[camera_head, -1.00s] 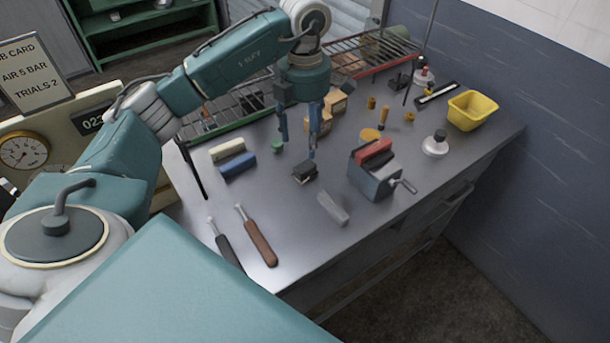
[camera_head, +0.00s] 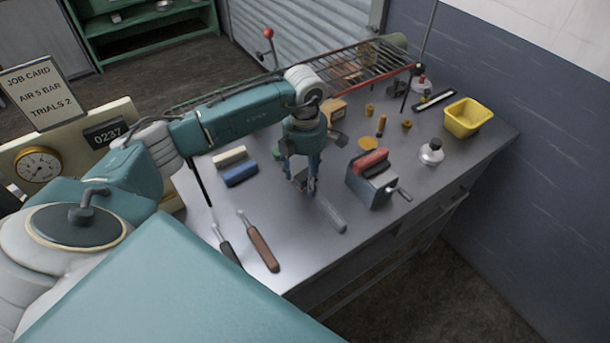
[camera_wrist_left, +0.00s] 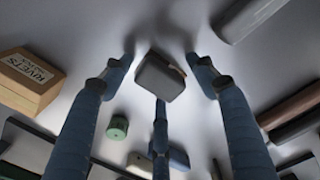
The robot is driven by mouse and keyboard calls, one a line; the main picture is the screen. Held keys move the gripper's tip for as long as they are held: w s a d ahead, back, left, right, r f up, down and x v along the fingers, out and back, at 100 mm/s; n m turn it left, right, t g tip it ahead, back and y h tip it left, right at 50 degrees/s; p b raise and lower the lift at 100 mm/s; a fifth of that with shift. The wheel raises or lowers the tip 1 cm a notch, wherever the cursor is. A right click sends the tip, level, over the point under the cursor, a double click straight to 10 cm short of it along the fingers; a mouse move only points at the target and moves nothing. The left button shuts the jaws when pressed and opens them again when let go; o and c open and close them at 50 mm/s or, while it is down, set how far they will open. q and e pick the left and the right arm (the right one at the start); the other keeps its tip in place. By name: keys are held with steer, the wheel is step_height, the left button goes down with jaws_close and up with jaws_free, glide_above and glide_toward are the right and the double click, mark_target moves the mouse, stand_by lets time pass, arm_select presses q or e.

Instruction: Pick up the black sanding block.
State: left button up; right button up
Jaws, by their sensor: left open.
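The black sanding block (camera_wrist_left: 160,78) sits on the metal workbench between the spread fingers of my left gripper in the left wrist view. In the head view the block (camera_head: 299,179) is mostly hidden behind the fingers. My left gripper (camera_head: 305,187) points down over it, with its fingertips low near the bench top. The left gripper also shows in the left wrist view (camera_wrist_left: 161,66), open, with one finger on each side of the block and a third below it in the picture. Whether any finger touches the block I cannot tell. My right gripper is not in view.
A grey bar (camera_head: 331,214) lies close to the right of the gripper. A vise-like box with a red top (camera_head: 371,184) stands further right. Cream (camera_head: 230,157) and blue (camera_head: 239,173) blocks lie left. Two handled tools (camera_head: 262,248) lie in front. A rivets box (camera_wrist_left: 28,80) is nearby.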

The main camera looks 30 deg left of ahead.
arm_select(q)
steer(key=c, duration=1.2)
steer(key=shift+r, duration=0.1)
steer(key=shift+r, duration=0.6)
step_height(320, 180, up, 12)
steer(key=b, duration=0.4)
step_height(320, 180, up, 6)
steer(key=p, duration=0.1)
glide_above(306, 174)
steer(key=shift+a+r, duration=0.1)
steer(key=shift+r, duration=0.25)
